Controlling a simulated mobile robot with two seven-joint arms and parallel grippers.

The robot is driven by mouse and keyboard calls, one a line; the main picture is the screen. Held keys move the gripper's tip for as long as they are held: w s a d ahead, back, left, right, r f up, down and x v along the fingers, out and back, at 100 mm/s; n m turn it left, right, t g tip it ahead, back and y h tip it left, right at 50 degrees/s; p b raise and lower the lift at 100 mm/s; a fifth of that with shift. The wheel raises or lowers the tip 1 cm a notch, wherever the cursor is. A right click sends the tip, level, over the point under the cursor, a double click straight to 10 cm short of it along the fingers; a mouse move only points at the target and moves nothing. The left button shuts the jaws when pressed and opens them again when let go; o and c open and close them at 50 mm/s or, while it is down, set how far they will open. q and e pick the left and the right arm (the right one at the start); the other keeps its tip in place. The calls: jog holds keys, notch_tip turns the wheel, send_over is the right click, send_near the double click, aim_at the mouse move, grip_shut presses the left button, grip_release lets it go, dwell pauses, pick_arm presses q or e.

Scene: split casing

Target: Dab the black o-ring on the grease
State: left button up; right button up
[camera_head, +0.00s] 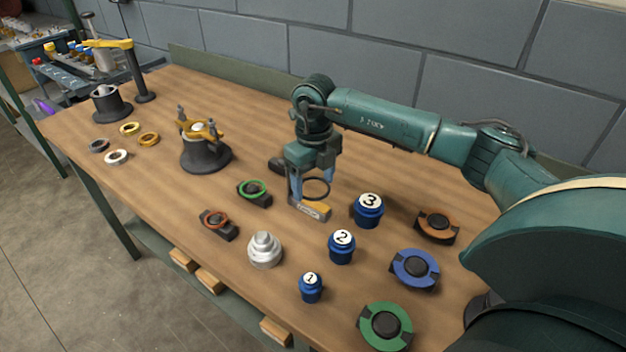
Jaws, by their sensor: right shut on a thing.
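My right gripper (299,190) hangs over the middle of the table and is shut on the black o-ring (328,190). The o-ring stands out to the right of the fingers as a thin upright loop. Just below it lies a small block with a yellow-tan top and a pale label (312,209), which looks like the grease. I cannot tell whether the o-ring touches it. A dark block (278,165) is partly hidden behind the gripper. My left gripper is not in view.
Blue numbered plugs (369,211) stand to the right, with ringed holders (415,268) beyond. Holders with a green ring (254,190) and red ring (216,222) and a silver stepped part (265,250) lie left and front. A dark casing (205,155) stands farther left.

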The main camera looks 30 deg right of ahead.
aim_at(314, 204)
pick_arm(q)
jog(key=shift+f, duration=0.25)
pick_arm(e)
jog(key=shift+f, duration=0.2)
jog(key=shift+f+b, duration=0.2)
jog(key=shift+b, duration=0.15)
jog(key=shift+f+b, duration=0.55)
jog(key=shift+f, duration=0.25)
jog(key=shift+f+b, duration=0.3)
jog(key=shift+f, duration=0.1)
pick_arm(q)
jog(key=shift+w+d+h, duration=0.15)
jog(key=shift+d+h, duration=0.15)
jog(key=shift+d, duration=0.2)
pick_arm(e)
jog(key=shift+f, duration=0.1)
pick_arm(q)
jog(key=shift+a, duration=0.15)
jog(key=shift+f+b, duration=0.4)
pick_arm(e)
jog(key=shift+f, duration=0.5)
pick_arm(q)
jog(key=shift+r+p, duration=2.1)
pick_arm(e)
jog(key=shift+r, duration=3.05)
